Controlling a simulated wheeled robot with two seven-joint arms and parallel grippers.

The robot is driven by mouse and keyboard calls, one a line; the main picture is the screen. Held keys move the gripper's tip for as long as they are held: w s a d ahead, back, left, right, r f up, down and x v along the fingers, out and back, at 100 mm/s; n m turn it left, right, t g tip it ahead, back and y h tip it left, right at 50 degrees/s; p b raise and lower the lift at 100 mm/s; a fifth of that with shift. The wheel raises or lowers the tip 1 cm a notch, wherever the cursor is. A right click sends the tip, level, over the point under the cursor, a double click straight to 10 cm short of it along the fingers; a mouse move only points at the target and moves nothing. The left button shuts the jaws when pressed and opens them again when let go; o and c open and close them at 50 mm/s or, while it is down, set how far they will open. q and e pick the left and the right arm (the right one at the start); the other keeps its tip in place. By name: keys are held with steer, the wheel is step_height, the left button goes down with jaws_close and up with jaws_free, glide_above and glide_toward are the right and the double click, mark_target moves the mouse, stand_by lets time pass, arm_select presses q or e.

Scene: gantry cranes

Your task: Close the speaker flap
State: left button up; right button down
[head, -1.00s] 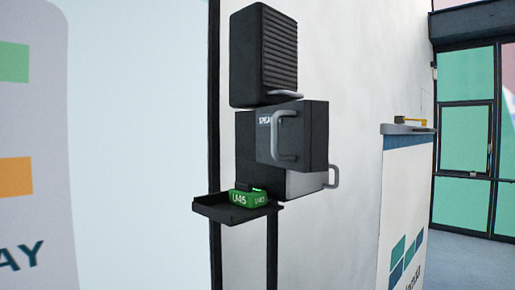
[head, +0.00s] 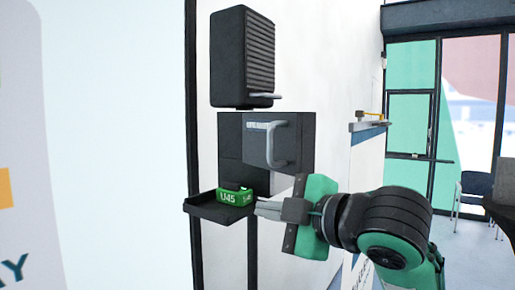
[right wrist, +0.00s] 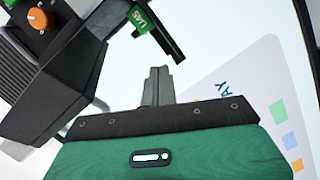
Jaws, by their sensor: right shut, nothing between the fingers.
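The speaker unit is a dark box on the white wall. Its protruding front panel (head: 256,152), likely the flap, has partly legible white lettering and a grey handle (head: 283,143). The panel stands out from the dark body behind it; its exact angle is hard to tell. My right gripper (head: 260,208) is below this panel, apart from its handle, with fingers shut and empty beside the black tray (head: 212,210). The right wrist view also shows the shut fingers (right wrist: 156,76) with dark box parts at left. My left gripper is not in view.
A black ribbed box (head: 242,60) with a small handle is above the speaker unit. The right wrist view shows an orange knob (right wrist: 39,20) at upper left. A chair (head: 473,190) stands far right.

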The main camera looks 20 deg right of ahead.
mark_target(270, 148)
steer(key=s+r+n+t, duration=0.2)
steer(key=s+r+n, duration=0.3)
steer(key=s+r, duration=0.55)
steer(key=a+p+x, duration=0.1)
steer(key=p+x, duration=0.7)
steer(key=x, duration=0.2)
steer(key=shift+s+d+f+p, duration=0.1)
steer(key=shift+d+p, duration=0.45)
steer(key=shift+d, duration=1.75)
steer(key=shift+y, duration=0.4)
steer(key=shift+a, duration=0.1)
steer(key=shift+d+f+g, duration=0.1)
steer(key=shift+d+g, duration=0.15)
steer(key=shift+g, duration=0.05)
